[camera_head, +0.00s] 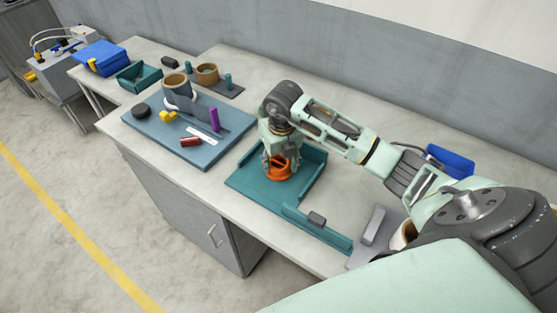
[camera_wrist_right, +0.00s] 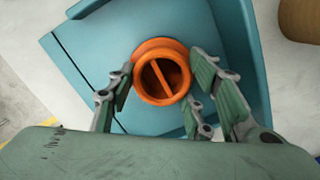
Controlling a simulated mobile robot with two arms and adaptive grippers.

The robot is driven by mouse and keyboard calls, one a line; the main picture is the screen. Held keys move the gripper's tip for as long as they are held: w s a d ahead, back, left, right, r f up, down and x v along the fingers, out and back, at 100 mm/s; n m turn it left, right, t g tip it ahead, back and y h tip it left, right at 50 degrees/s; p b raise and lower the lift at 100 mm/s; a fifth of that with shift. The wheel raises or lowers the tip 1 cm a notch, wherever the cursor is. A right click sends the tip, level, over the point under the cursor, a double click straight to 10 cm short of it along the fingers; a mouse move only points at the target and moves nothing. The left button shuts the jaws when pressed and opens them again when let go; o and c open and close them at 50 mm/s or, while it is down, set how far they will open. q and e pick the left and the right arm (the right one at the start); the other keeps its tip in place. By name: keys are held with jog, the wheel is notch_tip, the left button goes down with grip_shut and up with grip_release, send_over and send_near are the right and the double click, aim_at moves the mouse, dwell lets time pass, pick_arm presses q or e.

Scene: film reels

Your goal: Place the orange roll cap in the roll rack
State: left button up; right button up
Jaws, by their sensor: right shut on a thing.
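The orange roll cap (camera_head: 279,173) is a short round piece with a bar across its hollow middle. My right gripper (camera_head: 280,165) points down and is shut on it; in the right wrist view the fingers are on both sides of the cap (camera_wrist_right: 161,76). The cap is over the teal tray (camera_head: 244,181), which has raised walls at the back and right; I cannot tell whether it touches the floor of the tray. The tray may be the roll rack; no other rack is clear to me. My left gripper is out of view.
A blue-grey board (camera_head: 159,131) with a brown roll, purple block, red piece and black disc lies left of the tray. A grey block (camera_head: 373,226) stands to the right. A blue bin (camera_head: 450,161) is behind my right arm. The counter's front edge is close to the tray.

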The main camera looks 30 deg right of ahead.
aim_at(280, 166)
jog(key=o, duration=1.1)
jog(key=shift+f, duration=0.1)
jog(key=shift+o, duration=0.2)
jog(key=shift+r, duration=0.3)
notch_tip(280, 166, up, 12)
jog(key=s+b, duration=0.1)
jog(key=b, duration=0.1)
jog(key=shift+s+f+b, duration=0.15)
jog(key=shift+s+b, duration=0.1)
jog(key=shift+b, duration=0.1)
jog(key=shift+a, duration=0.1)
